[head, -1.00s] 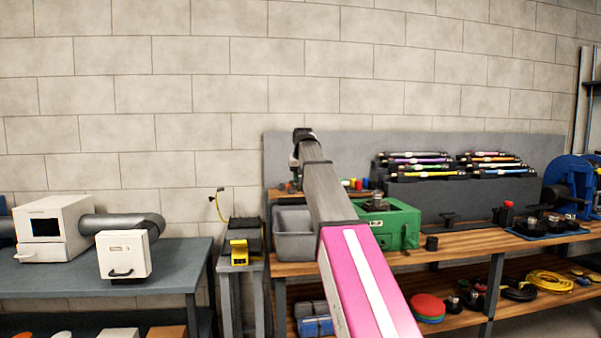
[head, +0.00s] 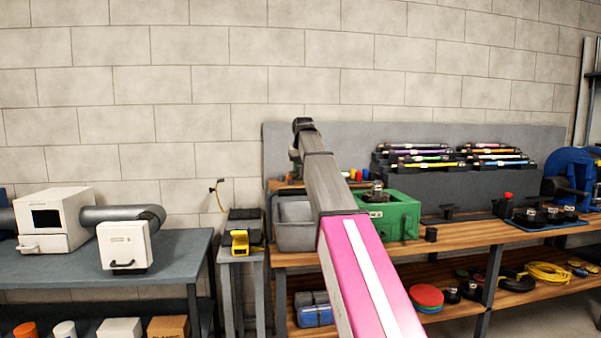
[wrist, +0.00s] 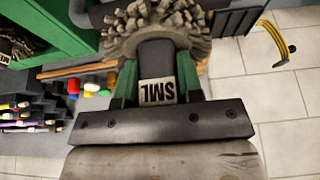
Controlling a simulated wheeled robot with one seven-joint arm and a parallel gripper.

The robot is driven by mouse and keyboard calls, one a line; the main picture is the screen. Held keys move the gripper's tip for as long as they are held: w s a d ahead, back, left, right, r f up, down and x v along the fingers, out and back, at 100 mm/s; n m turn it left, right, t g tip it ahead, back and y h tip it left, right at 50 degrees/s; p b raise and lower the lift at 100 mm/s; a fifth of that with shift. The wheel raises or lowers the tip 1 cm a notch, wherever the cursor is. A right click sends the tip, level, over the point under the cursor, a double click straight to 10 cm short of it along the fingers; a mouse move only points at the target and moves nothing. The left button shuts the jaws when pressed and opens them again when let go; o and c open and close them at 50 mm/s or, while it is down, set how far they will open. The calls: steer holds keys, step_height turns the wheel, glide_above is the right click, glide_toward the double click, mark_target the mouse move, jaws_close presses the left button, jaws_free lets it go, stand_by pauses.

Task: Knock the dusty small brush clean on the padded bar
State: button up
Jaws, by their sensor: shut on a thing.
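My gripper (wrist: 157,78) is shut on the small brush. The brush has a dark handle with a white label reading "SML", upside down in the wrist view. Its round head of thick grey-brown, dusty-looking bristles (wrist: 150,30) points to the top of that view. In the head view my arm reaches forward and hides the gripper and brush. I cannot pick out the padded bar for certain. A dark, ribbed thing (wrist: 250,22) lies beyond the bristles at the upper right of the wrist view; I cannot tell whether they touch.
A small stand (head: 240,258) with a yellow device (head: 240,242) is left of the wooden bench (head: 470,236). A grey table (head: 60,268) stands at left. Wall above is clear.

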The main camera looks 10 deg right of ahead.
mark_target(301, 176)
stand_by(0.3)
jaws_close()
stand_by(0.7)
steer(key=shift+f, duration=0.15)
step_height(301, 176, down, 4)
steer(key=shift+f, duration=0.1)
steer(key=shift+r, duration=2.2)
steer(key=s+r, duration=0.5)
steer(key=s, duration=0.5)
steer(key=shift+r, duration=0.35)
